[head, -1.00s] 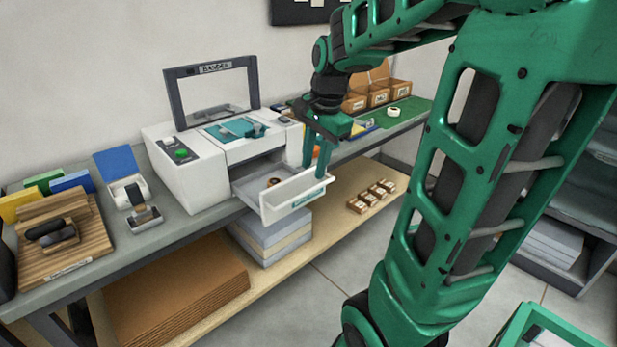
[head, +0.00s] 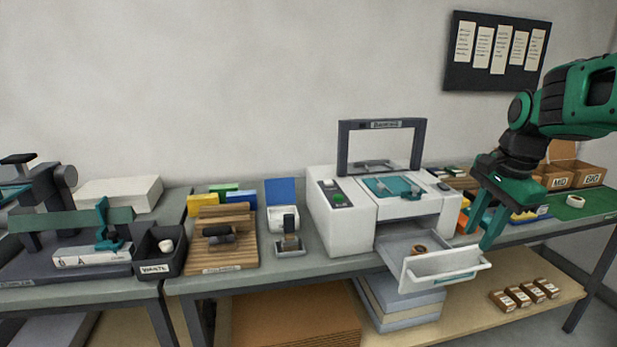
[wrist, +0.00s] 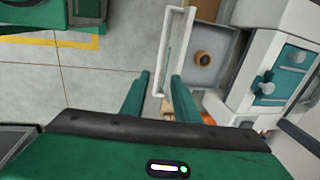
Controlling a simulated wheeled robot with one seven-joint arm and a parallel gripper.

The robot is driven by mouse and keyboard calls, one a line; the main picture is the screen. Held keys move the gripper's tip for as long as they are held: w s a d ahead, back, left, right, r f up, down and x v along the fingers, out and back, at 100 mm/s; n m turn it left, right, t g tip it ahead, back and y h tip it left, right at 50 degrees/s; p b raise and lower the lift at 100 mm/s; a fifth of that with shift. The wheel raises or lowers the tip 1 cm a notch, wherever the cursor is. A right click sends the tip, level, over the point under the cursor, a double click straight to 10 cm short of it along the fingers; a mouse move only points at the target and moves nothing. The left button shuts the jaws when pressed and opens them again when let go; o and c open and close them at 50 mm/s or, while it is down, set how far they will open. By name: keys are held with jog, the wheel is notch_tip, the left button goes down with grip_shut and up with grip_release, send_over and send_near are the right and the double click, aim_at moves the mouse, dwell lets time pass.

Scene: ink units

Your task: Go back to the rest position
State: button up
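My green gripper (head: 481,228) hangs fingers down near the right end of the open drawer (head: 446,266) of the white printer-like machine (head: 342,217). Its two fingers are apart, with nothing held between them. In the wrist view my gripper (wrist: 158,82) shows the same open gap, and the drawer front (wrist: 166,75) lies beyond the fingertips. I cannot tell how close the fingers are to the drawer. A small brown-orange ring-like item (head: 419,250) lies inside the drawer, and it also shows in the wrist view (wrist: 203,58).
The machine's dark-framed lid (head: 343,150) stands raised. Left along the bench are a wooden board with a dark roller (head: 215,236), a blue-lidded device (head: 289,230) and a black waste bin (head: 160,254). Labelled boxes (head: 565,174) stand right. Small boxes (head: 523,294) sit on the lower shelf.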

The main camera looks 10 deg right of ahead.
jog(key=s+a+f+n, duration=0.1)
jog(key=s+f+n, duration=0.2)
jog(key=s, duration=0.3)
jog(key=s+a+f+n+g, duration=0.1)
jog(key=s+a+f+n, duration=0.1)
jog(key=s, duration=0.4)
jog(key=s+a+f+n+g, duration=0.1)
jog(key=s+f+n, duration=0.3)
jog(key=s+n, duration=0.2)
jog(key=shift+s+a+f, duration=0.15)
jog(key=shift+w+f, duration=0.25)
jog(key=shift+w, duration=0.35)
